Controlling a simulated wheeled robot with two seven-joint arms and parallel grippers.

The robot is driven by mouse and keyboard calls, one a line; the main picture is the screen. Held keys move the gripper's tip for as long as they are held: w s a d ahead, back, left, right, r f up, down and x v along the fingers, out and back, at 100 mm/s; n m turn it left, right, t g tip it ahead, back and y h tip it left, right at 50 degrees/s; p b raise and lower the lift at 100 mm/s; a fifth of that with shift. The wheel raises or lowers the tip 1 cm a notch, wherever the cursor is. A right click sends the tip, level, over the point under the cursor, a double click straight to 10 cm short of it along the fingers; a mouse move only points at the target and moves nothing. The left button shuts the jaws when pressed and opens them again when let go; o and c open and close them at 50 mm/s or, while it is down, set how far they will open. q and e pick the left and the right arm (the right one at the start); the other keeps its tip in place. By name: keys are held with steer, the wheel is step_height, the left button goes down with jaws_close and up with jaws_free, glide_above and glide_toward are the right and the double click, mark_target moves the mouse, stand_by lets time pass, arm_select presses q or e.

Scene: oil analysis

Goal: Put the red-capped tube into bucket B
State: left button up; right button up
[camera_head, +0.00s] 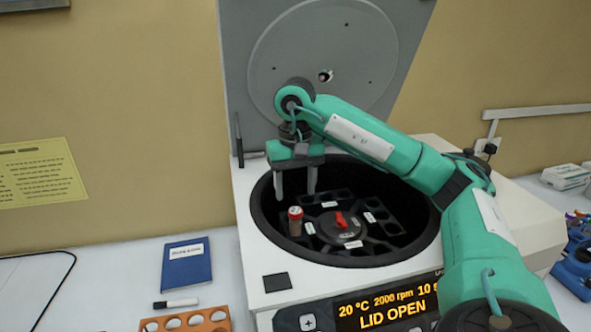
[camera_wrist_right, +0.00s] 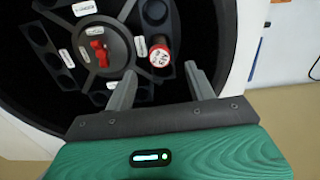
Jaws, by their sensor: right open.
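The red-capped tube (camera_head: 295,222) stands upright at the left side of the centrifuge rotor, in or at a bucket slot beside a white label. In the right wrist view, the tube's red cap (camera_wrist_right: 160,52) has a white marked top and lies just beyond the fingertips. My right gripper (camera_head: 295,194) is open and empty, with its fingers pointing down above and behind the tube, apart from it. In the wrist view the gripper (camera_wrist_right: 158,82) has its fingers spread wide. The bucket labels are too small to read, so I cannot tell which is bucket B. My left gripper is out of view.
The centrifuge (camera_head: 258,262) has its lid (camera_head: 330,50) raised behind the bowl. A red knob (camera_head: 340,219) sits at the rotor's centre. A blue notebook (camera_head: 187,264), a marker (camera_head: 176,303) and an orange rack (camera_head: 185,321) lie to the left. The bowl's rim surrounds the rotor.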

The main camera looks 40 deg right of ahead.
steer(key=shift+r+p, duration=0.85)
steer(key=shift+r, duration=1.8)
